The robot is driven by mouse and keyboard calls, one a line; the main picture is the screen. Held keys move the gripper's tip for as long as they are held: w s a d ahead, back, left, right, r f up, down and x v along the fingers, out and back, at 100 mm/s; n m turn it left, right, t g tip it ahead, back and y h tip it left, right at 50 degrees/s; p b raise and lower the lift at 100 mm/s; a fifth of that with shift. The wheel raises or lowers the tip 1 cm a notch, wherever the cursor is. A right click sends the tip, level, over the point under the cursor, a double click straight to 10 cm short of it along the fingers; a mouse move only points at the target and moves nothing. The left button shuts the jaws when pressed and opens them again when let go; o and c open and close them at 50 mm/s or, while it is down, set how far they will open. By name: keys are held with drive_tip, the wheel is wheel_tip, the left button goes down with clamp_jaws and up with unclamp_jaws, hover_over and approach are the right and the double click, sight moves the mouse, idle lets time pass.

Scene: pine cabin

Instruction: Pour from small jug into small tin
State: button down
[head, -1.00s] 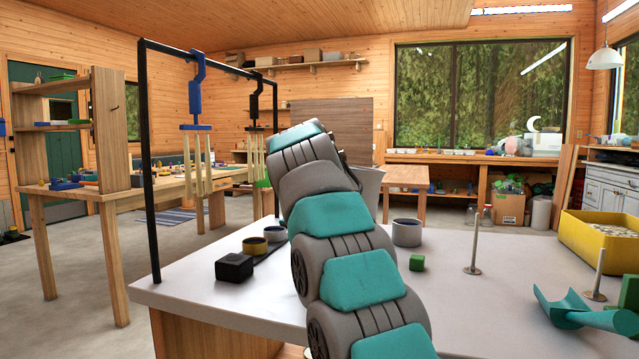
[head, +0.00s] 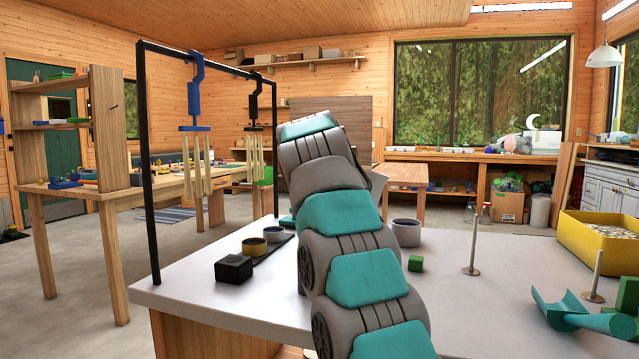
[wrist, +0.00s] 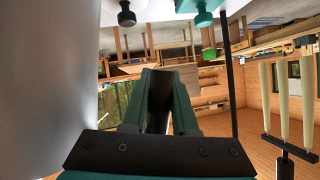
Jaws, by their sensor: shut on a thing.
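My gripper (wrist: 160,105) shows from behind in the wrist view, its teal fingers shut around a dark piece, likely the handle of the small jug. A large smooth grey surface (wrist: 45,85) fills the left of that view and appears to be the jug's side, very near. In the head view my arm hides the gripper and most of the jug; only a pale grey edge (head: 378,187) shows right of the arm. I cannot tell the jug's contents.
A black block (head: 234,268) sits near the table's left edge by a black frame (head: 150,180) with hanging tools. The wrist view is upside down.

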drive_tip(key=w+d+r+m+g+y+p, duration=0.1)
drive_tip(key=d+r+m+y+p, duration=0.2)
drive_tip(key=d+m+y+p, duration=0.3)
drive_tip(key=shift+d+r+m+y, duration=0.3)
drive_tip(key=shift+d+m+y, duration=0.15)
drive_tip(key=shift+d, duration=0.3)
idle(1.1)
drive_tip(key=shift+d+r+m+y, duration=0.35)
drive_tip(key=shift+d+r, duration=0.1)
drive_tip(key=shift+d, duration=0.05)
drive_tip(key=shift+w, duration=0.1)
idle(3.2)
